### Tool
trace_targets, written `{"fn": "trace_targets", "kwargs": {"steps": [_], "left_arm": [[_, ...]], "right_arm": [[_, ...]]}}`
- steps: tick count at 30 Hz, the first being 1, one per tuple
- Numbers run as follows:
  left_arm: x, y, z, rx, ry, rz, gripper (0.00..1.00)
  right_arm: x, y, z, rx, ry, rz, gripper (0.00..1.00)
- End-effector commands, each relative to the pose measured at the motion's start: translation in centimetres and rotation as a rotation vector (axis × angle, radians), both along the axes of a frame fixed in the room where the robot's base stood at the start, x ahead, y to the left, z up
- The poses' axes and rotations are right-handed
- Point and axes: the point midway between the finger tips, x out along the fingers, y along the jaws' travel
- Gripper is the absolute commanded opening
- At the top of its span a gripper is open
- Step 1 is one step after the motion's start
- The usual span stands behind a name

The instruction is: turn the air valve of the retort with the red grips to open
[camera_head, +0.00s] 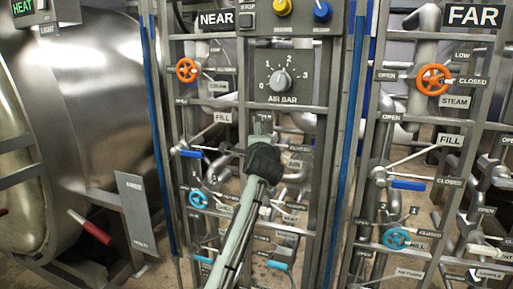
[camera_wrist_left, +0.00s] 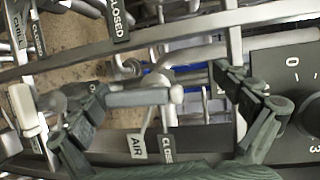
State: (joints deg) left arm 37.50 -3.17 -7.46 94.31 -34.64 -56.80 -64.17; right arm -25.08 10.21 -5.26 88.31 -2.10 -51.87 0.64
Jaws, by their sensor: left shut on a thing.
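A retort (camera_head: 105,85) with a red-gripped handle (camera_head: 90,228) stands at the left in the head view. Right of it is the NEAR valve panel. My left gripper (camera_head: 262,124) is raised in front of that panel, below the AIR BAR dial, and largely covers the valve there. In the left wrist view, the gripper (camera_wrist_left: 165,90) has its fingers on either side of a pale grey valve lever (camera_wrist_left: 140,97), and it is shut on this lever. An AIR tag (camera_wrist_left: 137,146) and a partly hidden CLOSED tag (camera_wrist_left: 167,148) hang by the lever. My right gripper is out of view.
The AIR BAR dial (camera_head: 281,82) is just above the gripper. Orange (camera_head: 187,70) and light blue (camera_head: 198,199) handwheels and a blue lever (camera_head: 190,154) are to its left. The FAR panel, with similar valves, is at the right. Pipes and frame bars crowd the space.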

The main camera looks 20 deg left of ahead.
Motion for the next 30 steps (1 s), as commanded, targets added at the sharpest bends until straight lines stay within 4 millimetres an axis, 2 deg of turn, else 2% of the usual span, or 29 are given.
{"fn": "trace_targets", "kwargs": {"steps": [1,5,30], "left_arm": [[0.0,-0.1,1.2,0.008,-0.017,-0.002,0.9],[-0.4,-0.3,1.2,0.008,-0.017,-0.002,0.9],[-5.9,-2.3,0.3,0.0,-0.004,-0.001,0.9]], "right_arm": [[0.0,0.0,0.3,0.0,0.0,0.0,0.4],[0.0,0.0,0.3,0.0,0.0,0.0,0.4],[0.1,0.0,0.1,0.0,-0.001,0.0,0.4]]}}
